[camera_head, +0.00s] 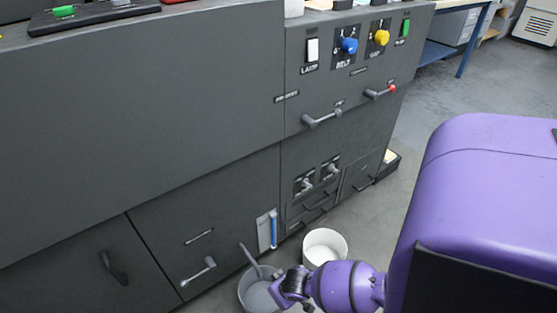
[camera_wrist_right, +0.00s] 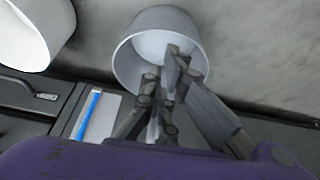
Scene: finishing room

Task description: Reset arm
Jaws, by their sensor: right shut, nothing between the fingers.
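My right gripper (camera_wrist_right: 172,62) is shut and empty in the right wrist view, with its fingertips in front of a round grey-white bucket. In the head view my purple right arm comes in from the right, and its gripper (camera_head: 284,290) is low at the bottom edge. The grey bucket (camera_head: 246,297) stands on the floor just left of it there, partly covered by the gripper. The bucket also shows in the wrist view (camera_wrist_right: 128,62). A grey rod-like piece (camera_head: 250,258) slants up from the bucket. I cannot tell whether the gripper touches the bucket. My left gripper is not in view.
A white bucket (camera_head: 340,246) stands beside the grey one. The dark machine cabinet (camera_head: 140,120) with handles, a white switch (camera_head: 312,49), a blue knob (camera_head: 349,46) and a yellow knob (camera_head: 381,38) fills the left. Open floor (camera_head: 440,95) lies at the right, before a blue-legged table (camera_head: 474,40).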

